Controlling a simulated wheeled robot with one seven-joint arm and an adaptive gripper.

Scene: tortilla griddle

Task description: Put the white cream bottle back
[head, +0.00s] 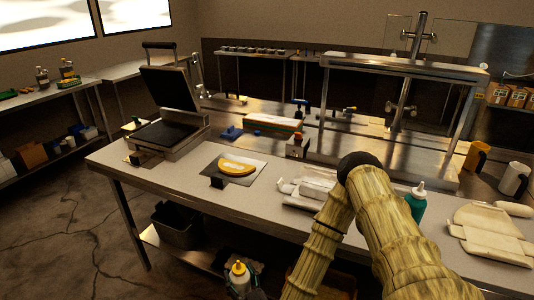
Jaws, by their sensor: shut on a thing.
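A white squeeze bottle with a yellowish collar and pale nozzle (239,269) shows at the bottom of the head view, low in front of the table's front edge. It looks roughly upright. My gripper (243,289) is shut on this bottle; the fingers are dark and partly cut off by the frame's lower edge. The lower part of the bottle is hidden by the gripper.
A steel table (130,165) carries an open press griddle (170,125), a dark sheet with a folded tortilla (237,168), white wrapped packs (310,187) and a teal bottle (416,206). A dark bin (178,228) sits below. My arm hides part of the table.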

